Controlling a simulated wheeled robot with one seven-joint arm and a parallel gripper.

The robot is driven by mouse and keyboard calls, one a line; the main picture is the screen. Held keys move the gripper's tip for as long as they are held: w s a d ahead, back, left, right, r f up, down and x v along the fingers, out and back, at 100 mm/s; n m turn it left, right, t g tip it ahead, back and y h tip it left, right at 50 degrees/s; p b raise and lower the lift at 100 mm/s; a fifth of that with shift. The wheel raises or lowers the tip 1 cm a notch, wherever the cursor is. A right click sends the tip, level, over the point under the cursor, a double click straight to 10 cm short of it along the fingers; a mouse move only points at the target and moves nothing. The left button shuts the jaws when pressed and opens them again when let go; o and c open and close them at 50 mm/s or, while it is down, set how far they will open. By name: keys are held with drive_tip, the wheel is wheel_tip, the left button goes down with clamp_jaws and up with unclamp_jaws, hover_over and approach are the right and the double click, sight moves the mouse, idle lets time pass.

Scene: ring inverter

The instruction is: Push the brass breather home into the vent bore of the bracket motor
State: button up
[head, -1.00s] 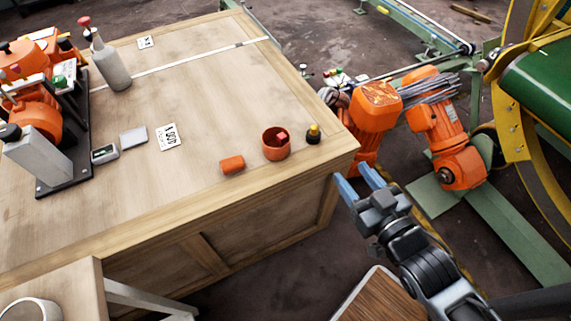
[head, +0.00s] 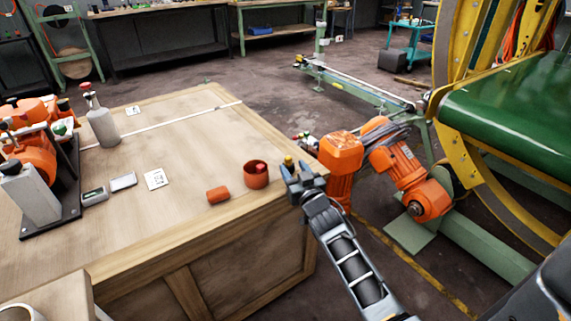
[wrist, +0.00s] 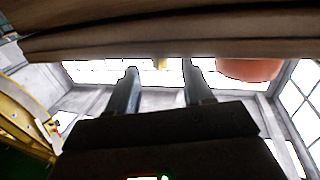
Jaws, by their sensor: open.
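The brass breather (head: 288,160) is a small piece with a yellow top, near the table's right corner. In the head view its lower part is hidden behind my gripper (head: 294,172). My gripper is open and empty, its blue-grey fingers pointing towards the breather. In the wrist view, my gripper (wrist: 160,80) shows both fingers apart; a small yellowish bit (wrist: 161,63) beyond them may be the breather. I cannot tell which is the bracket motor; no vent bore can be made out.
An orange cup (head: 257,178) holding a red piece and a lying orange cylinder (head: 218,195) are left of my gripper on the wooden table (head: 165,215). The table's middle is mostly clear.

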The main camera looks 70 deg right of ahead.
sight(289, 161)
drive_tip(key=x, duration=0.3)
drive_tip(key=p+x, duration=0.1)
drive_tip(key=x, duration=0.1)
drive_tip(key=shift+r, duration=0.3)
clamp_jaws()
